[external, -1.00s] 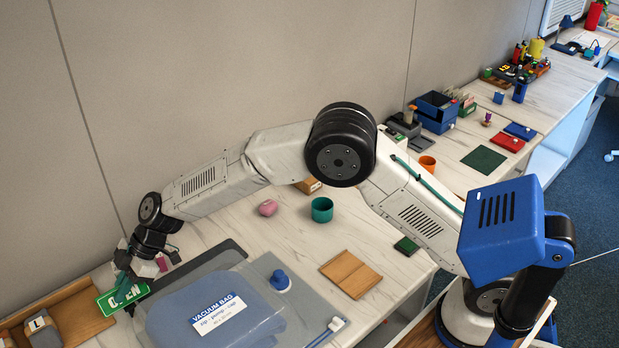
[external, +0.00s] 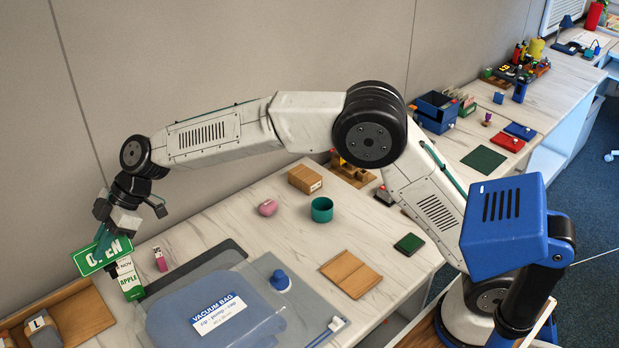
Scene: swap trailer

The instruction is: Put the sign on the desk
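My gripper points down and looks shut on the sign's upper part; the fingertips are partly hidden. The sign is tilted and held above the desk (external: 221,224), near the wall.
A wooden tray (external: 92,313) with a grey block marked L (external: 42,328) is at lower left. The vacuum bag (external: 245,290) covers the desk's front. A pink USB stick (external: 160,261), pink lump (external: 267,208), teal cup (external: 322,210) and cardboard box (external: 305,179) stand behind it.

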